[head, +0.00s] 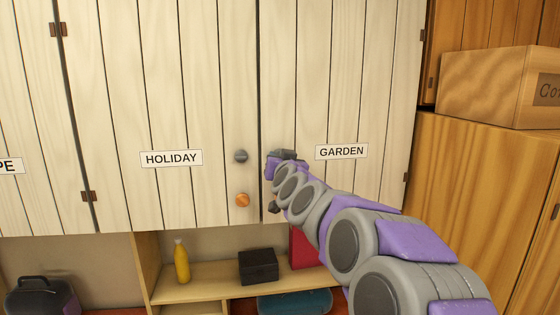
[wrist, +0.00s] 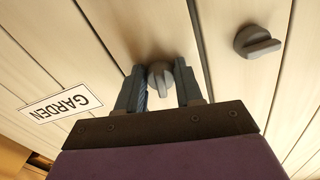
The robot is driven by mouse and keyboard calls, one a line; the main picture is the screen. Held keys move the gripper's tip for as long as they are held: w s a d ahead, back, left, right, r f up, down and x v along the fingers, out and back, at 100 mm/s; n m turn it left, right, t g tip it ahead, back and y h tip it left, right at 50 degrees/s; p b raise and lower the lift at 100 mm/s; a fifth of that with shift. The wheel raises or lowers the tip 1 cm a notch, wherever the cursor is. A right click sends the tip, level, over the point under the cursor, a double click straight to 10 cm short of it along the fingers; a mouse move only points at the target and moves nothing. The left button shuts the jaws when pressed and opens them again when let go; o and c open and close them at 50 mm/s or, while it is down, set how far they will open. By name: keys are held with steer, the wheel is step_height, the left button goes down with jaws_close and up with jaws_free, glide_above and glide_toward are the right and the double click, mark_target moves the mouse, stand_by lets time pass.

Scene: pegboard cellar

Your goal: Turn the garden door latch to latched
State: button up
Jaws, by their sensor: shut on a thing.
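The garden door (head: 345,95) is a cream plank door with a GARDEN label (head: 341,152), and it looks closed. Its latch is a round grey knob (wrist: 160,80) with a raised ridge, seen between my fingers in the wrist view. The ridge runs roughly up and down in that view, in line with the fingers. My gripper (wrist: 161,88) is shut on this latch, one finger on each side. In the head view my gripper (head: 280,157) and arm hide the latch.
The holiday door (head: 170,90) bears a grey latch (head: 241,156), also in the wrist view (wrist: 258,41), and an orange knob (head: 242,200). A dark knob (head: 274,208) sits below my gripper. A yellow bottle (head: 182,261) and black box (head: 259,266) stand on the shelf below.

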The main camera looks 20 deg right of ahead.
steer(key=m, duration=0.4)
steer(key=shift+r+p, duration=0.1)
steer(key=shift+p, duration=0.2)
steer(key=shift+a, duration=0.1)
stand_by(0.9)
steer(key=o, duration=1)
steer(key=b+v, duration=0.2)
steer(key=v, duration=1.5)
steer(key=shift+s, duration=0.2)
